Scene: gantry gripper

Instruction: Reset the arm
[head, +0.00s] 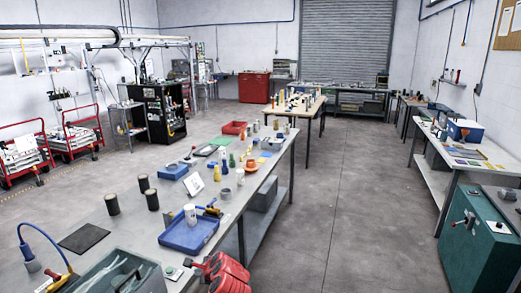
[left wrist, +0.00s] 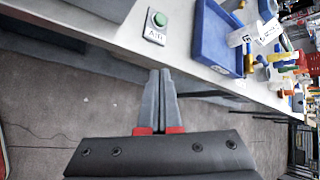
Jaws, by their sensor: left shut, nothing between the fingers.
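My left gripper (head: 190,263) is at the bottom of the head view, beside the near table's right edge. Its red parts show there, and the fingers are small and hard to make out. In the left wrist view its two grey fingers (left wrist: 160,74) are together and empty, over the floor just off the table (left wrist: 115,28) edge. A small plate with a green button (left wrist: 157,20) lies on the table beyond the fingertips. It also shows in the head view (head: 173,272). My right gripper is not in view.
A blue tray (head: 178,239) stands at the table's right edge, with a white cup (head: 190,214) by it. A grey bin (head: 140,281) is at the near end. Dark cylinders (head: 112,204) stand farther left. Open floor (head: 330,220) lies right of the table.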

